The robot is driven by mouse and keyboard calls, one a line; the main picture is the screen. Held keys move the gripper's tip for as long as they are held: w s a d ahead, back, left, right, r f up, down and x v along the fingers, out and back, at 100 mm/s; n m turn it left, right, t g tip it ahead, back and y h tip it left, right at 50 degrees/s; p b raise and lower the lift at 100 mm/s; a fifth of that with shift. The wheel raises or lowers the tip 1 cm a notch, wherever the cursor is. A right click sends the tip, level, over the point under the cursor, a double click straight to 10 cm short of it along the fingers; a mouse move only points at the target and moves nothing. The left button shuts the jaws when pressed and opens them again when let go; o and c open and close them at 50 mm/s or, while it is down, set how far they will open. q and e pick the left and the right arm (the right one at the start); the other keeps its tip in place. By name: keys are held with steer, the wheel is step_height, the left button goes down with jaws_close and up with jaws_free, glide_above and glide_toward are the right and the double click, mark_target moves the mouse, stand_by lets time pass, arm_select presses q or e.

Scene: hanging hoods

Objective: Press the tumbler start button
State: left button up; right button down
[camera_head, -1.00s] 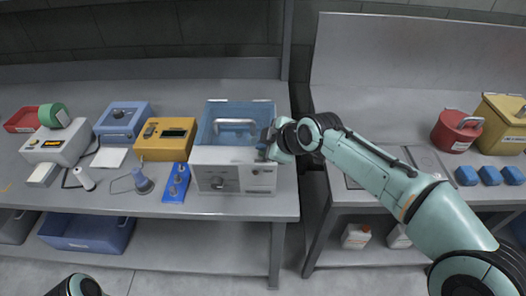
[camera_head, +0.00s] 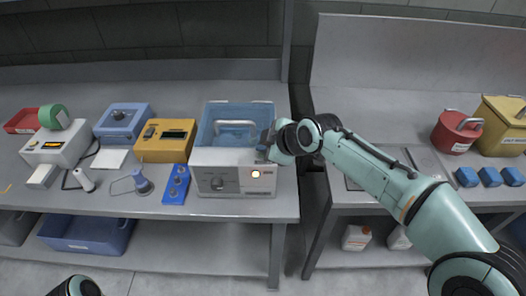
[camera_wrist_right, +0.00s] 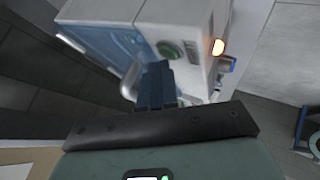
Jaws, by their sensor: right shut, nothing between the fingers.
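The tumbler (camera_head: 206,155) is a pale box with a blue tub and handle on top, standing on the left bench. Its front has a dark knob (camera_head: 218,184) and a lamp (camera_head: 256,174) glowing orange-white. My right gripper (camera_head: 266,149) is shut and empty at the tumbler's top right front corner. The gripper hides this button in the head view. My left gripper is out of view.
A gap separates the two benches. A red can (camera_head: 457,131) and blue blocks (camera_head: 489,176) are on the right bench.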

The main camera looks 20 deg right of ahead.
steer(key=shift+r, duration=0.5)
step_height(320, 180, up, 5)
steer(key=p, duration=0.4)
stand_by(0.7)
